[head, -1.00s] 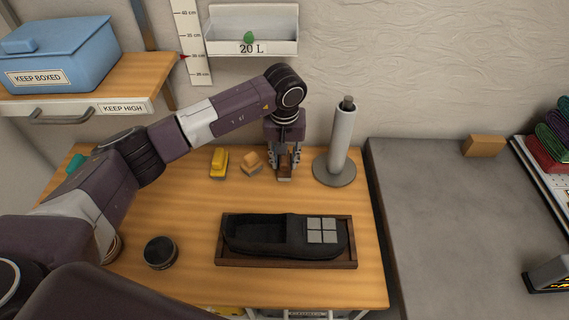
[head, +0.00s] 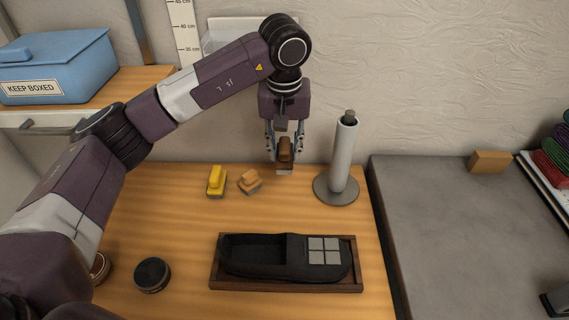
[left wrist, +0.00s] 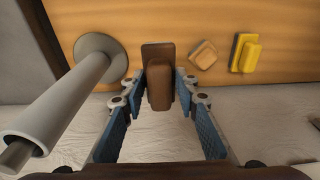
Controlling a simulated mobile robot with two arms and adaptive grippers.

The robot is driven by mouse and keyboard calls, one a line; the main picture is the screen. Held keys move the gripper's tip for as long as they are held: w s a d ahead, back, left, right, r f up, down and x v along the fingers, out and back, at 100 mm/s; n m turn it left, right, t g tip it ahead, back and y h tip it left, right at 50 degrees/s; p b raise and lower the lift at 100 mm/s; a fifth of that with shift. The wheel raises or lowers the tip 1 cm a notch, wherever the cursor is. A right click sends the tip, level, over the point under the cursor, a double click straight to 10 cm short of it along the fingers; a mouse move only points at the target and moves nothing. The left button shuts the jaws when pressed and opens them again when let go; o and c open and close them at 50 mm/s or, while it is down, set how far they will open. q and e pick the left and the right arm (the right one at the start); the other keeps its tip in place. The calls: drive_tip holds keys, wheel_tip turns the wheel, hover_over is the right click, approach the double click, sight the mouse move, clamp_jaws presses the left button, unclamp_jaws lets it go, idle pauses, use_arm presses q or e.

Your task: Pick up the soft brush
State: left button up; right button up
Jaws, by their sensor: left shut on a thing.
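A brown brush (head: 285,155) with a raised grip and a pale underside is between the fingers of my left gripper (head: 285,147). The gripper is shut on its grip and holds it above the back of the wooden table. In the left wrist view the brown brush (left wrist: 159,88) shows between both fingers (left wrist: 161,78). A yellow brush (head: 216,181) and a small tan brush (head: 249,182) lie on the table to the left. I cannot tell from looks which brush is the soft one. My right gripper is not in view.
A grey paper-roll stand (head: 342,165) stands close to the right of the held brush. A round black tin (head: 152,274) sits at front left. A white wall bin (head: 225,35) hangs behind my arm.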

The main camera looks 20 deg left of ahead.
use_arm(q)
drive_tip(key=s+d+b, duration=0.2)
drive_tip(key=s, duration=0.6)
drive_tip(key=s+d+b, duration=0.2)
drive_tip(key=s+d, duration=0.1)
drive_tip(key=s, duration=0.6)
drive_tip(key=shift+s, duration=0.25)
